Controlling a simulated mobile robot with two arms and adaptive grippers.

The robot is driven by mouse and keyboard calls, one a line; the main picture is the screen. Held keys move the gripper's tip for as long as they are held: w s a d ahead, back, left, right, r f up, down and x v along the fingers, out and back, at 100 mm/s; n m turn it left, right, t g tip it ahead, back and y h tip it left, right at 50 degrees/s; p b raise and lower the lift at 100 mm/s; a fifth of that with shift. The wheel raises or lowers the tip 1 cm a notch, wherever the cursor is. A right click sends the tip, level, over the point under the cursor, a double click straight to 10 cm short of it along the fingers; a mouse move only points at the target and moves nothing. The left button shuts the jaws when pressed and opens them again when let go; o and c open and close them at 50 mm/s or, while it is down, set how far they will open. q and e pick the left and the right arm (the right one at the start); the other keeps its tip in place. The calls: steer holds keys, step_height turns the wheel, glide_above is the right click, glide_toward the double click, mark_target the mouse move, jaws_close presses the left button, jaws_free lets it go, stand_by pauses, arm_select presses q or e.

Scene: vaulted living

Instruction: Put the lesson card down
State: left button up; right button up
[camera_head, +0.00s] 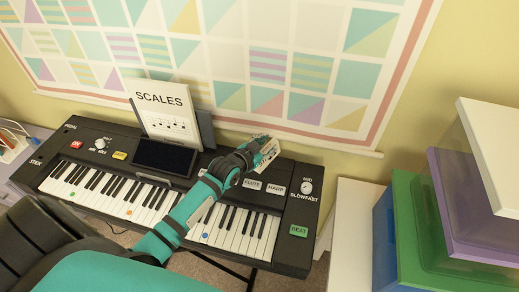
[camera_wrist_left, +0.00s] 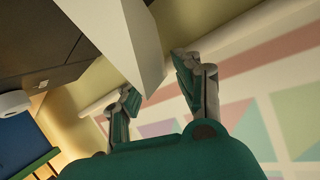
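The lesson card (camera_head: 165,112), white with the word SCALES and a line of notes, leans upright on the stand at the back of the black keyboard (camera_head: 290,233). My left gripper (camera_head: 268,149) is above the right rear of the keyboard, to the right of the card and apart from it. My right gripper is not in view.
A small dark screen (camera_head: 164,156) sits in front of the card. A white surface (camera_head: 345,225) stands right of the keyboard, beside stacked coloured boxes (camera_head: 428,215). A patterned wall hanging (camera_head: 270,65) covers the wall behind. A white holder (camera_head: 12,143) is at far left.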

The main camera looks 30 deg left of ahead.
arm_select(q)
steer(key=v, duration=1.1)
steer(key=shift+s, duration=0.35)
